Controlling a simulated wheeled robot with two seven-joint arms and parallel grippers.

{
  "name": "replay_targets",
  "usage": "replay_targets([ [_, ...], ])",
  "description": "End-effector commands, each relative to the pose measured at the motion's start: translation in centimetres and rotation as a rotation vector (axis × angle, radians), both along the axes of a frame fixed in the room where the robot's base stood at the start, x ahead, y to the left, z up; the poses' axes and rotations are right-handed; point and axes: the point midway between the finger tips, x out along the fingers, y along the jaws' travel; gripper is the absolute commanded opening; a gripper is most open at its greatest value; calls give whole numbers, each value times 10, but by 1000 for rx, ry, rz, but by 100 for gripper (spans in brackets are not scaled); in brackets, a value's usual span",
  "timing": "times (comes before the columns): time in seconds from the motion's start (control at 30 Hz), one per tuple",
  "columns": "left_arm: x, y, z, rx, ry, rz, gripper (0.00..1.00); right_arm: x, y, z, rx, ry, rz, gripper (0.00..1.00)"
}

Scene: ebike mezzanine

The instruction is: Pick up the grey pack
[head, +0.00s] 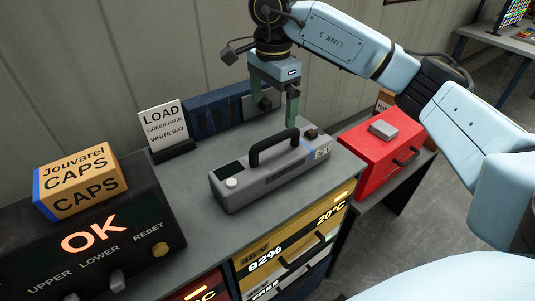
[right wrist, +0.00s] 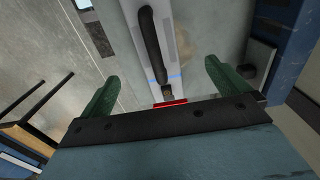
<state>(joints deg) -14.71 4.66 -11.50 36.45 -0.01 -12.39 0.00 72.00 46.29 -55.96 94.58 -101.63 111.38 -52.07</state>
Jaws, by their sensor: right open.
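The grey pack (head: 272,171) is a long grey case with a black carry handle on top. It lies on the grey bench top in the head view. It also shows in the right wrist view (right wrist: 181,40), where its black handle lies ahead of the fingers. My right gripper (head: 279,112) hangs above and behind the pack's right half, fingers pointing down. Its green fingers are spread with nothing between them, and they also show in the right wrist view (right wrist: 160,82). Whether a finger touches the pack I cannot tell. My left gripper is out of view.
A LOAD sign (head: 163,124) and blue packs (head: 214,114) stand along the wall. A red box (head: 382,146) with a handle sits to the right. A dark OK console (head: 90,252) carries an orange caps box (head: 80,181) at left. Bench top left of the pack is clear.

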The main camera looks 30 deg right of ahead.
Motion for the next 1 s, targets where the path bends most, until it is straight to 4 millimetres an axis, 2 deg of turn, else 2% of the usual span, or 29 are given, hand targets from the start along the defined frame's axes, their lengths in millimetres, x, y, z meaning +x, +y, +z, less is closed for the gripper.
replay_targets([
  [0.2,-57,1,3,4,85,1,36,-2,0,-44,0,6,1,100],
  [0.3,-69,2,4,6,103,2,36,-1,0,-58,1,4,0,100],
  [0.43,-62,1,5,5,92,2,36,-1,0,-68,2,2,1,100],
  [0.67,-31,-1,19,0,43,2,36,-4,-4,-93,1,7,1,100],
  [0.83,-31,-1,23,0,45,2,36,-4,-5,-116,3,3,1,100],
  [1.0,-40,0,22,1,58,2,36,-4,-5,-121,3,0,2,100],
])
